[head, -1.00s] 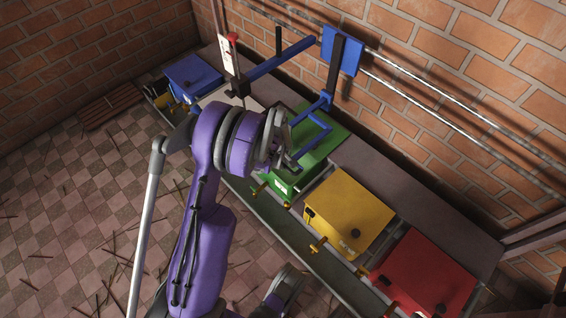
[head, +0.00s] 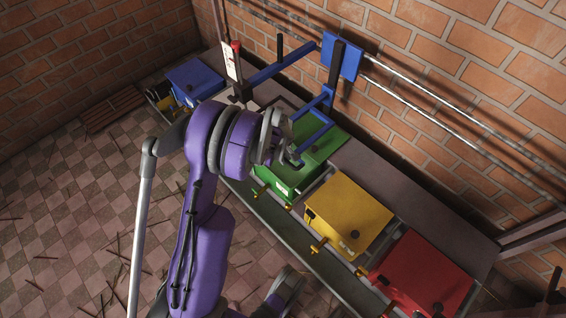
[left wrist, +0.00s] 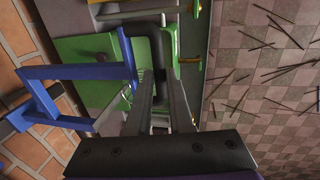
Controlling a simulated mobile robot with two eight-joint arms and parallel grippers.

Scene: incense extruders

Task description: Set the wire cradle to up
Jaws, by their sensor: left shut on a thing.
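The wire cradle looks to be the blue open frame (head: 317,137) on a dark upright post (head: 335,65) at the wall, above the green box (head: 290,178). In the left wrist view the cradle's blue bars (left wrist: 75,73) reach in from the left. My left gripper (head: 294,160) is at the near end of the frame, over the green box. In the left wrist view my left gripper (left wrist: 160,100) is shut on a dark bent handle (left wrist: 150,38) that seems to belong to the cradle; the exact contact is partly hidden. My right gripper is not seen.
A yellow box (head: 350,210) and a red box (head: 425,275) stand to the right on the bench, a blue box (head: 193,80) at the far left. A blue beam (head: 278,66) and wall pipes (head: 430,100) run behind. The tiled floor (head: 60,220) has scattered sticks.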

